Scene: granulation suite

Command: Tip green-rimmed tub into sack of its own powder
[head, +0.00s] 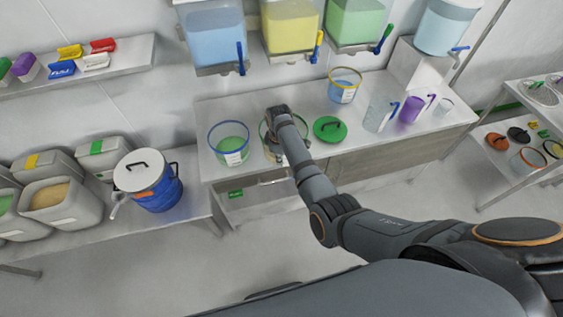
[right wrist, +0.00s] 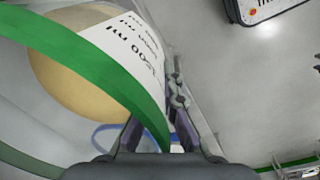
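The green-rimmed tub (head: 267,147) is at the front of the bench, partly hidden by my right arm. In the right wrist view its green rim (right wrist: 88,60), white label and tan powder (right wrist: 75,85) show large and close. My right gripper (right wrist: 160,135) is at the rim, one finger on each side of it; the fingertips are partly hidden, so I cannot tell if they press on it. An open sack of tan powder (head: 62,197) stands low at the left. My left gripper is out of view.
A blue-rimmed tub of green powder (head: 230,157) stands close to the left, and a green lid (head: 330,128) lies to the right. A blue drum (head: 160,193) stands between bench and sacks. Another tub (head: 344,91), jugs (head: 411,109) and overhead hoppers (head: 290,27) are behind.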

